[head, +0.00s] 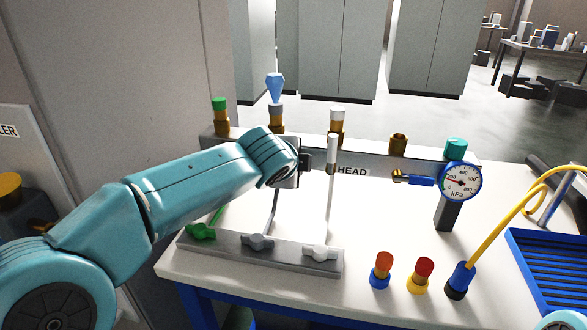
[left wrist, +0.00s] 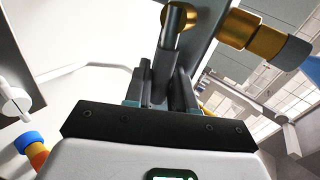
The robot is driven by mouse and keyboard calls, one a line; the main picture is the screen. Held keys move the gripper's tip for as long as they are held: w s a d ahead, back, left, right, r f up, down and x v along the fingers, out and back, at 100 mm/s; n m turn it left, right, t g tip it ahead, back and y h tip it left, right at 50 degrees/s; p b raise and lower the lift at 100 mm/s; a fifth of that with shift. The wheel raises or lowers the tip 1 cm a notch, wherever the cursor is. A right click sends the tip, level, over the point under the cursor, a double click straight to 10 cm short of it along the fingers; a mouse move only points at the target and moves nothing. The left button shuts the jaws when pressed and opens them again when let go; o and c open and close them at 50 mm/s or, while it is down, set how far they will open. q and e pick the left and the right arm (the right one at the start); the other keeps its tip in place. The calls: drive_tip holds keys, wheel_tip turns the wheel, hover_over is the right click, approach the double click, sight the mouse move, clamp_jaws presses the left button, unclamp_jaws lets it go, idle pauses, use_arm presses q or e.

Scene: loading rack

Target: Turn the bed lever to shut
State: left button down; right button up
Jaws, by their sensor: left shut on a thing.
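My left gripper (head: 302,163) is at the long grey rack bar (head: 370,172), just left of the HEAD label (head: 352,171). In the left wrist view its fingers (left wrist: 163,85) are shut on a grey lever (left wrist: 178,30), in front of a brass fitting. This lever is mostly hidden in the head view, and no BED label shows. A white lever (head: 332,150) stands upright beside the HEAD label, right of my gripper. My right gripper is out of view.
Brass ports with green, blue and white tops rise behind the bar. A pressure gauge (head: 461,181) is at its right end. A front block (head: 295,262) carries green, grey and white knobs. Small coloured fittings and a blue tray (head: 550,265) are at the right. The table middle is clear.

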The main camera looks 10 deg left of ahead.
use_arm(q)
drive_tip(key=shift+d+f+y, duration=0.1)
drive_tip(key=shift+f+y, duration=0.15)
drive_tip(key=shift+y, duration=0.05)
idle(0.4)
drive_tip(key=c, duration=1.1)
unclamp_jaws()
drive_tip(key=v, duration=1.6)
drive_tip(key=shift+s+b, duration=0.15)
drive_tip(key=shift+b, duration=0.15)
